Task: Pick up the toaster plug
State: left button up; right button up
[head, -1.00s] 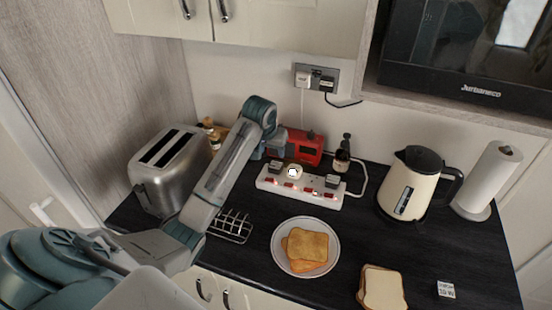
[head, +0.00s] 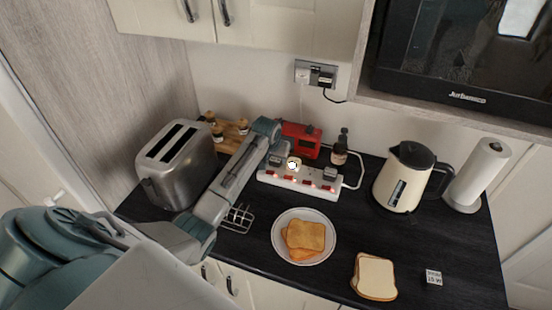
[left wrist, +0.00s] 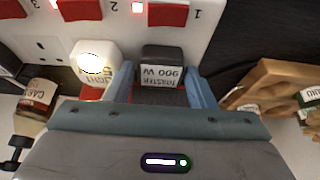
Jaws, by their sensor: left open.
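The toaster plug (left wrist: 162,70) is a dark block with a white label reading "TOASTER 900 W". It sits in the end socket of the white power strip (left wrist: 222,14), by the number 1. My left gripper (left wrist: 161,88) is open, with one blue-grey finger on each side of the plug. I cannot tell whether the fingers touch it. In the head view the left gripper (head: 272,150) is at the left end of the power strip (head: 305,184), and largely hides its own fingertips. The silver toaster (head: 178,165) stands left of my arm. My right gripper is not in view.
A white plug with a glowing top (left wrist: 91,63) sits beside the left finger. A red appliance (head: 302,140), small bottle (head: 339,150) and wooden rack (left wrist: 270,85) are close by. A toast plate (head: 275,240), bread (head: 374,278) and kettle (head: 395,188) stand to the front and right.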

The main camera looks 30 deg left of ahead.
pick_arm(q)
jog(key=shift+f, duration=0.1)
jog(key=shift+c, duration=0.7)
jog(key=c, duration=0.5)
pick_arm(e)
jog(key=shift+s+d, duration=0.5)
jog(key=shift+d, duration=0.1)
